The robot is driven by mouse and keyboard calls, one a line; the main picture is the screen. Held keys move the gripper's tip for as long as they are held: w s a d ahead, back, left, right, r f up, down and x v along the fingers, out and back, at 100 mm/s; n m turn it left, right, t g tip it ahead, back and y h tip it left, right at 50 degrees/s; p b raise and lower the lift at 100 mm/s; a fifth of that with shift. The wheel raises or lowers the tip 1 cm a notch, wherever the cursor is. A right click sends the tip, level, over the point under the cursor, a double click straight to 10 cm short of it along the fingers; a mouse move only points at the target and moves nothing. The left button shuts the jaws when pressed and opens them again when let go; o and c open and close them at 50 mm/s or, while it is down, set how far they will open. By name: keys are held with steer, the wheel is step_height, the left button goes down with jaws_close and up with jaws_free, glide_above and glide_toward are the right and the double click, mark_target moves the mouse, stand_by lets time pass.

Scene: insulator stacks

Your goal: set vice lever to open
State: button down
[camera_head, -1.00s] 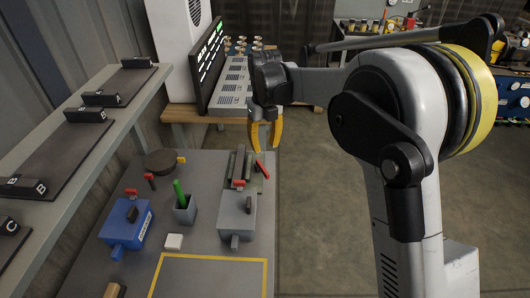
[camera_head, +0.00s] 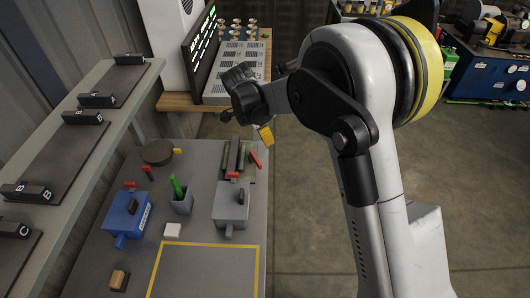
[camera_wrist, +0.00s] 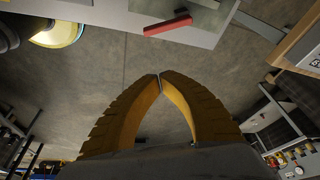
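The vice (camera_head: 237,160) is a dark grey-green block with jaws at the far right of the grey bench. Its red lever (camera_head: 255,159) sticks out at the right side, tilted. In the wrist view a red lever (camera_wrist: 167,26) lies near the bench edge, beyond my fingertips. My gripper (camera_head: 266,136) hangs above and to the right of the vice, its yellow fingers pointing down. In the wrist view its fingertips (camera_wrist: 160,78) come together with nothing between them. It is apart from the lever.
A grey box (camera_head: 231,205) with a red lever stands before the vice; a blue box (camera_head: 128,215) stands to its left. A green-handled tool stands in a grey cup (camera_head: 183,203). A shelf (camera_head: 60,185) runs along the left. Open floor lies right of the bench.

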mark_target(256, 162)
steer(key=shift+n, duration=0.4)
step_height(256, 162, down, 10)
steer(key=b, duration=0.4)
steer(key=shift+s+r, duration=0.1)
steer(key=shift+r, duration=0.1)
steer(key=shift+s+a+b, duration=0.1)
steer(key=shift+a+b, duration=0.15)
steer(key=shift+b, duration=0.05)
steer(key=shift+a, duration=0.1)
steer(key=shift+s+m, duration=0.15)
steer(key=shift+m, duration=0.25)
